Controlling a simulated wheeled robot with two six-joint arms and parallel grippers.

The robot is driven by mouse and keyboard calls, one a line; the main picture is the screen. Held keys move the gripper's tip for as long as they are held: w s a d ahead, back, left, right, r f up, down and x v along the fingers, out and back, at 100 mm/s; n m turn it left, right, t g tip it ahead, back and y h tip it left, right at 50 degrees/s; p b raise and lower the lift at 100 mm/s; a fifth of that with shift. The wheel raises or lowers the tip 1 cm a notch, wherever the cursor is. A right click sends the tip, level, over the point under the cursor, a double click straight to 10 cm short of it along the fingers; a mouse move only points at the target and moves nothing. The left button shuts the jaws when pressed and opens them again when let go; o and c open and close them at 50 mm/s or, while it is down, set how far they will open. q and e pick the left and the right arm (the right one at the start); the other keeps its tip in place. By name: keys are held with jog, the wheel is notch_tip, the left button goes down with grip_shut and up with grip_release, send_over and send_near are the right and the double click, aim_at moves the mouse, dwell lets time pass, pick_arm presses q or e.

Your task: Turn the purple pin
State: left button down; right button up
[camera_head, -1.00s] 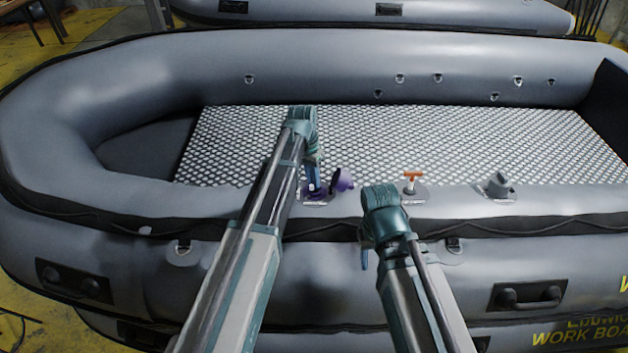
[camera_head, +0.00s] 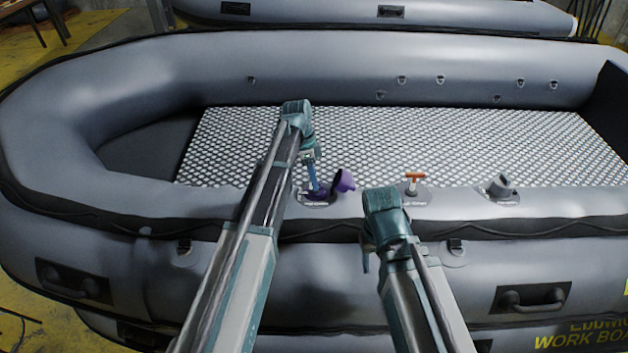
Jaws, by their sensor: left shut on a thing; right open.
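The purple pin (camera_head: 319,194) sits in a round fitting on the near tube of the grey boat, partly hidden by my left gripper. A purple cap (camera_head: 343,181) stands open just to its right. My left gripper (camera_head: 314,186) reaches down from the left arm with its blue fingers, tilted, and is shut on the purple pin. My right gripper (camera_head: 365,262) is open and empty, in front of the near tube, to the right of and nearer than the pin; its fingers are mostly hidden by the arm.
An orange T-shaped handle (camera_head: 414,177) and a grey valve (camera_head: 501,187) stand on the same tube to the right. The boat's patterned floor (camera_head: 450,140) lies clear behind. Black carry handles (camera_head: 533,298) are on the near side.

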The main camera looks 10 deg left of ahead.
pick_arm(q)
jog(key=shift+m, duration=0.5)
jog(key=c, duration=0.9)
grip_release()
jog(key=shift+r, duration=0.1)
jog(key=p+v, duration=1.3)
jog(key=shift+w+a+r, duration=0.1)
jog(key=shift+w+r, duration=0.1)
jog(key=shift+r, duration=0.1)
